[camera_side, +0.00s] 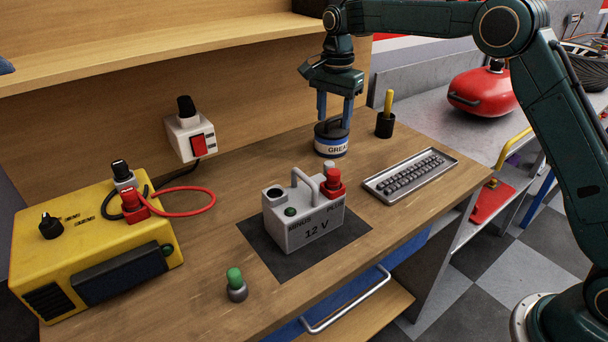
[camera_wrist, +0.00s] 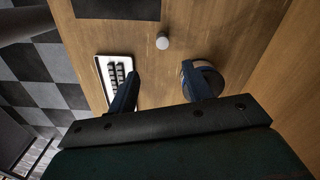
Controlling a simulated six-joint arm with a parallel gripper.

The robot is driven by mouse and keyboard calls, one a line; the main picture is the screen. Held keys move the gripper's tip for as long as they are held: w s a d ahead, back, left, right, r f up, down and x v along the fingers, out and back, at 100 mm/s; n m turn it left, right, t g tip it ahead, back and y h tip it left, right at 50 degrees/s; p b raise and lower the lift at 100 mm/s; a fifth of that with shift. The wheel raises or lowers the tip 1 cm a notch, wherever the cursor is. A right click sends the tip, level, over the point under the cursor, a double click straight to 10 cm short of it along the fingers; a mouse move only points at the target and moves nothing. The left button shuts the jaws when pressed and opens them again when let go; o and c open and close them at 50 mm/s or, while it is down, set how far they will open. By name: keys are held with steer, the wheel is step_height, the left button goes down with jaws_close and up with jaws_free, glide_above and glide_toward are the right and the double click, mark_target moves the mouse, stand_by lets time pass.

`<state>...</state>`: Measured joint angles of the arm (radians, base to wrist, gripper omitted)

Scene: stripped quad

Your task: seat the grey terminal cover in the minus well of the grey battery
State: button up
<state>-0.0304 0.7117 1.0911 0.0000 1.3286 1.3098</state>
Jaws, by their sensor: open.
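The grey battery (camera_side: 302,222), marked 12 V, stands upright on a dark mat (camera_side: 258,252) with a handle on top. Its minus well (camera_side: 275,191) at the left end shows a dark opening; a red cover (camera_side: 333,181) sits at the plus end. A small pale grey cylinder, which looks like the grey terminal cover (camera_wrist: 162,42), stands on the bench between the mat and my gripper in the wrist view. In the side view only a grey top (camera_side: 328,166) shows behind the battery. My gripper (camera_side: 335,114) is open and empty, fingers pointing down just above the grease tin (camera_side: 331,141).
A yellow charger (camera_side: 95,245) with a red cable stands left. A green-topped grey post (camera_side: 236,285) is near the front edge.

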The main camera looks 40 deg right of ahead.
mark_target(329, 163)
steer(key=shift+w+f, duration=0.3)
steer(key=shift+f, duration=0.15)
steer(key=shift+f, duration=4.3)
steer(key=shift+f, duration=0.1)
steer(key=shift+f, duration=2.5)
steer(key=c, duration=1)
